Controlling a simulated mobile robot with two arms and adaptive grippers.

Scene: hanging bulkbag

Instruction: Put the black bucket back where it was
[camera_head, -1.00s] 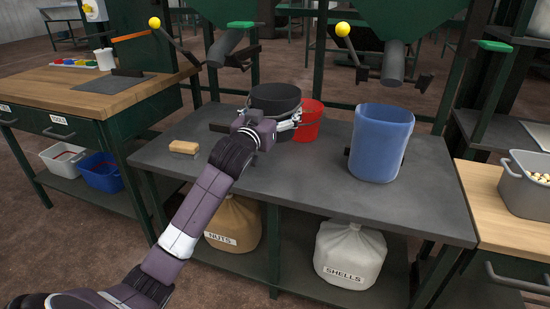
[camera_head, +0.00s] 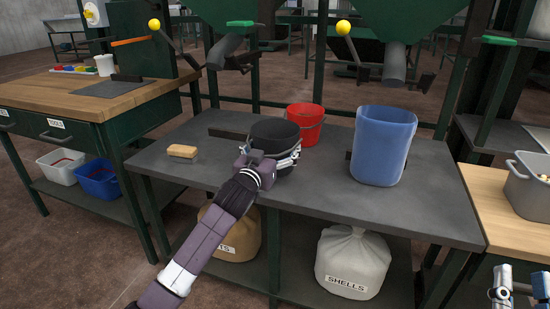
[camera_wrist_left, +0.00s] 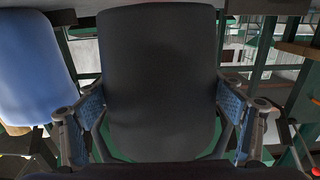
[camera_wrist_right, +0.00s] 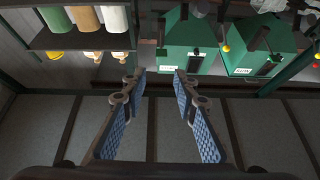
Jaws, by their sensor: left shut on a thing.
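The black bucket (camera_head: 275,132) is upright at the middle of the grey workbench (camera_head: 320,190), in front of the red bucket (camera_head: 304,118). My left gripper (camera_head: 270,160) is shut on the black bucket, one finger on each side. In the left wrist view, the bucket (camera_wrist_left: 158,80) fills the space between the fingers (camera_wrist_left: 160,120). I cannot tell whether its base touches the bench. My right gripper (camera_head: 510,285) is at the lower right of the head view. In the right wrist view, its fingers (camera_wrist_right: 158,75) are apart and empty.
A blue bucket (camera_head: 382,145) stands to the right on the bench, and a tan block (camera_head: 182,151) lies to the left. Hoppers with chutes (camera_head: 395,65) and yellow-knobbed levers hang behind. Sacks (camera_head: 352,260) stand on the lower shelf. Bench space between the black and blue buckets is clear.

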